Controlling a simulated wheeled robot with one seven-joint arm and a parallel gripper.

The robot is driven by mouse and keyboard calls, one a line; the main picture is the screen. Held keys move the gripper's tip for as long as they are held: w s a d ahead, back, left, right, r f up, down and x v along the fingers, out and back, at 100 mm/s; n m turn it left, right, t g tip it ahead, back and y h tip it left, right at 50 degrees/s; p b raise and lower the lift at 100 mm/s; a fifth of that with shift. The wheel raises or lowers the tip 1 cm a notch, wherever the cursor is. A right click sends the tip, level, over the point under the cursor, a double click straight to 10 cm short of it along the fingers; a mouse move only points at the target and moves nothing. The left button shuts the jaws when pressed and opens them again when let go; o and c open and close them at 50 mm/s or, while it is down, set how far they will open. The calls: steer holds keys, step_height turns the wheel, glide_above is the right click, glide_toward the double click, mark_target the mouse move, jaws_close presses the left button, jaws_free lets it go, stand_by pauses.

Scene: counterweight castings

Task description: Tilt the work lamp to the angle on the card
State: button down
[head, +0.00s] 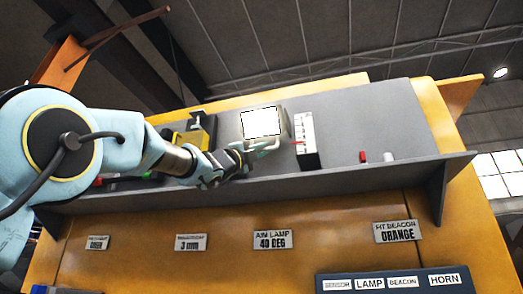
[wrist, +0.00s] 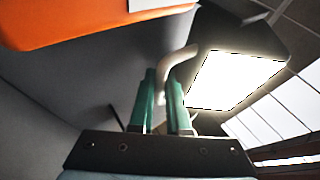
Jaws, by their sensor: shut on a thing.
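The work lamp (head: 262,122) stands on the grey shelf in the head view, its square face lit white. In the wrist view the bright lamp face (wrist: 238,80) is right of my fingers. My gripper (head: 264,149) reaches in from the left, just below the lamp. In the wrist view its two green fingers (wrist: 163,85) are shut on the lamp's pale bent handle (wrist: 178,57). A white scale block (head: 306,138) with a red pointer stands right of the lamp; its marks are too small to read. The card (head: 273,239) reads "AIM LAMP 40 DEG".
A yellow and dark device (head: 195,135) stands left of the lamp, behind my arm. A red piece (head: 363,157) and a white piece (head: 388,157) are on the shelf's right. A raised lip (head: 380,172) edges the shelf. A labelled panel (head: 400,281) is below.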

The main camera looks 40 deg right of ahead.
steer(key=c, duration=1.2)
jaws_free()
steer(key=shift+o, duration=0.2)
steer(key=b+v, duration=0.5)
steer(key=v, duration=0.4)
steer(key=shift+a+f, duration=0.5)
steer(key=shift+a, duration=0.25)
